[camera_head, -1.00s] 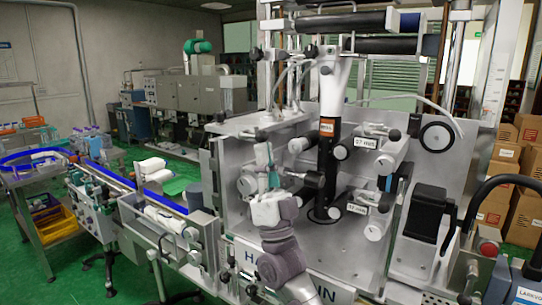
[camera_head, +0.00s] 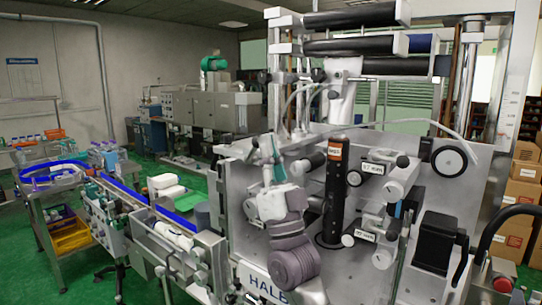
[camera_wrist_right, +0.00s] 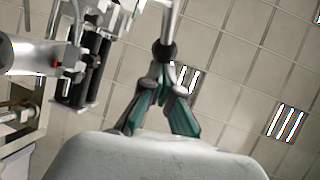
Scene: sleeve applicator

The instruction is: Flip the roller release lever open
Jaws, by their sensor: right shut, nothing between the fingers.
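My right gripper (camera_head: 267,150) points upward in front of the left part of the machine's metal front plate. Its teal-padded fingers are shut and empty; they also show in the wrist view (camera_wrist_right: 163,88). A lever with a black handle (camera_head: 309,162) sticks out just right of the gripper in the head view, apart from the fingers. I cannot tell for certain that it is the roller release lever. In the wrist view a metal rod with a black ball knob (camera_wrist_right: 165,50) appears beyond the fingertips; contact cannot be judged. My left gripper is out of view.
A black column (camera_head: 335,195) and several metal rollers (camera_head: 404,180) stand right of the gripper. Black film rolls (camera_head: 355,17) hang above. A conveyor with blue rails (camera_head: 120,190) runs on the left. Cardboard boxes (camera_head: 522,195) are stacked at far right.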

